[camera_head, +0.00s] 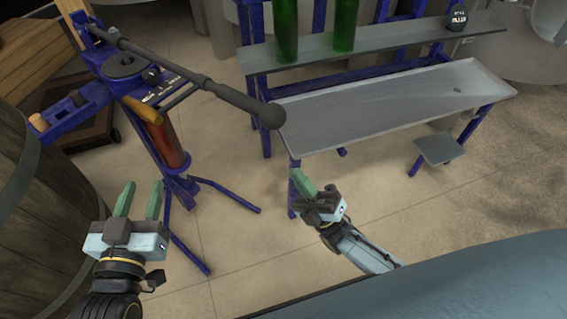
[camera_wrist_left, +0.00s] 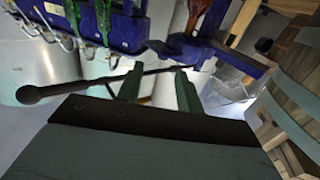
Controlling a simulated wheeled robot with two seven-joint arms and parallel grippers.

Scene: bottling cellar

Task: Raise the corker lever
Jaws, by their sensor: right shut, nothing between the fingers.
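The corker (camera_head: 150,92) is a blue floor stand with a dark disc on top, a reddish-brown cylinder in front and splayed legs. Its lever (camera_head: 190,75) is a long dark bar running from the corker's top down to the right, ending in a round ball knob (camera_head: 271,115). In the left wrist view the lever (camera_wrist_left: 80,84) crosses behind my fingers, apart from them as far as I can tell. My left gripper (camera_head: 139,198) is open and empty, below and left of the knob. My right gripper (camera_head: 305,186) is shut and empty, below the knob.
A blue-framed bench with a grey tray (camera_head: 400,105) stands to the right, with green bottles (camera_head: 286,30) on its shelf (camera_head: 375,45). A large wooden barrel (camera_head: 40,200) is close on the left. The floor between the corker and the bench is clear.

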